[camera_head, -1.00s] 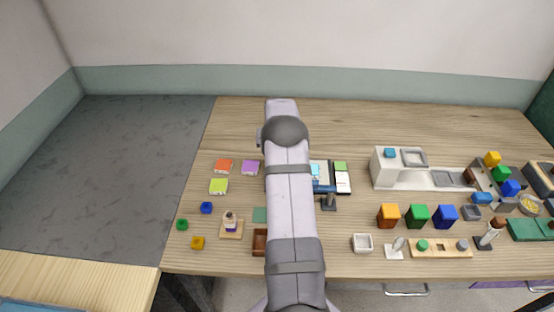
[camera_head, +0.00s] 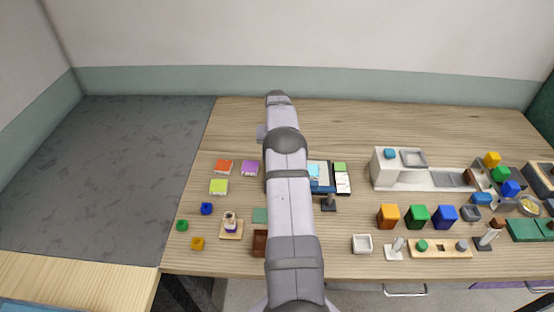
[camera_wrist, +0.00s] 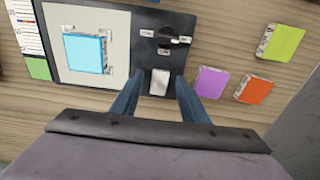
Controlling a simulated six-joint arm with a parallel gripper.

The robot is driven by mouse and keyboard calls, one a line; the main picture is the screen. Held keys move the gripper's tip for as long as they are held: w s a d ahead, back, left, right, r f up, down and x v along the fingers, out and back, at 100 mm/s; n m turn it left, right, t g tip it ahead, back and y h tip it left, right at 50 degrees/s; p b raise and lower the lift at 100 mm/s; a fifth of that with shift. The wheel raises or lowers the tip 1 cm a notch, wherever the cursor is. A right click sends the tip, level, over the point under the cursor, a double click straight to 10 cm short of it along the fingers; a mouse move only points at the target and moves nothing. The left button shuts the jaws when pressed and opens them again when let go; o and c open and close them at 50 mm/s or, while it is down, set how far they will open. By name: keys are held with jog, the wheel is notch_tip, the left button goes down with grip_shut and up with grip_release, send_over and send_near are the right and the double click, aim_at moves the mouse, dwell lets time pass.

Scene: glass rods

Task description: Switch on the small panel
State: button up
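A dark panel (camera_wrist: 183,22) lies flat on the table in the wrist view. It carries a white tab-like piece (camera_wrist: 159,82) near its lower edge and small black and white parts (camera_wrist: 165,42) above that. I cannot tell from its look whether it is on or off. My gripper (camera_wrist: 159,78) has its two blue-grey fingers apart, one on each side of the white piece, with small gaps showing. In the head view my arm covers the dark panel and most of the gripper.
Beside the panel is a pale board with a light-blue square block (camera_wrist: 86,52). Purple (camera_wrist: 211,82), orange (camera_wrist: 254,89) and lime (camera_wrist: 280,41) blocks lie nearby. In the head view a white stand (camera_head: 386,174) and several coloured blocks are at the right. The back of the table is clear.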

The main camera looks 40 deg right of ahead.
notch_tip(320, 180, up, 7)
jog(key=b, duration=0.2)
jog(key=shift+s+a+r+b, duration=0.2)
jog(key=shift+b, duration=0.15)
dwell(0.4)
